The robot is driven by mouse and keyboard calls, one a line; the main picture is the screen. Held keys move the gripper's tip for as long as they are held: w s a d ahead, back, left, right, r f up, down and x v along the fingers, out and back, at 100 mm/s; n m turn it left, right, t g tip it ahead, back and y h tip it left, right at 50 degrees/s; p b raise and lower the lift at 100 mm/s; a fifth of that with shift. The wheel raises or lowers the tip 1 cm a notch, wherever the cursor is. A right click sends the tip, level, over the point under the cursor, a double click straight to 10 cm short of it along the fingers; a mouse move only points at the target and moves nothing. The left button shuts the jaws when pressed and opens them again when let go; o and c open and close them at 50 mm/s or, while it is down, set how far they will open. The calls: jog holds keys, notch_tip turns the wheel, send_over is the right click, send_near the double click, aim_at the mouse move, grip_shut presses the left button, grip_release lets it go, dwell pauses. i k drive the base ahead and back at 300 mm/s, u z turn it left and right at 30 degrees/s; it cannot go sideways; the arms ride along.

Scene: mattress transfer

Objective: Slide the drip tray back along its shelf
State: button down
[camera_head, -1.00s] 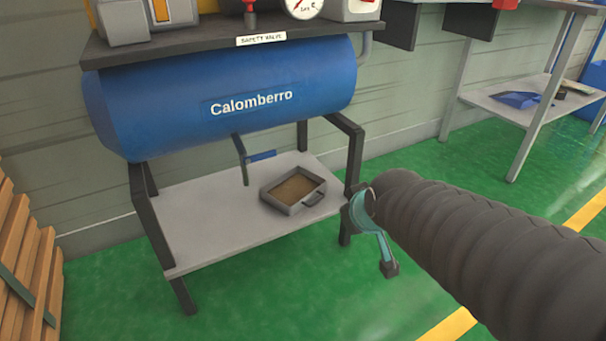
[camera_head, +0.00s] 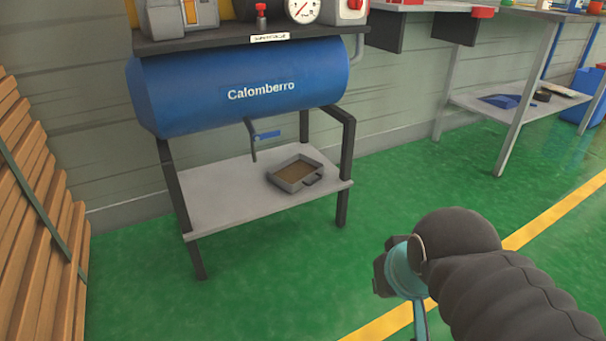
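The drip tray (camera_head: 291,183) is a shallow grey pan with brownish contents and a dark handle on its front right side. A drain pipe with a blue valve lever (camera_head: 266,135) hangs from the tank to the left of the tray. My gripper (camera_head: 398,285) is at the lower right, over the green floor, well apart from the tray and shelf. It is partly cut off by the picture's edge, and its finger opening cannot be made out.
Dark legs (camera_head: 344,170) frame the shelf at its corners. Wooden slats (camera_head: 40,230) stand at the left. A workbench with a lower shelf (camera_head: 520,112) is at the back right. Green floor (camera_head: 290,265) lies clear before the tank stand.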

aim_at(297, 172)
jog(key=u, duration=0.25)
jog(key=i, duration=1.2)
jog(key=z, duration=0.6)
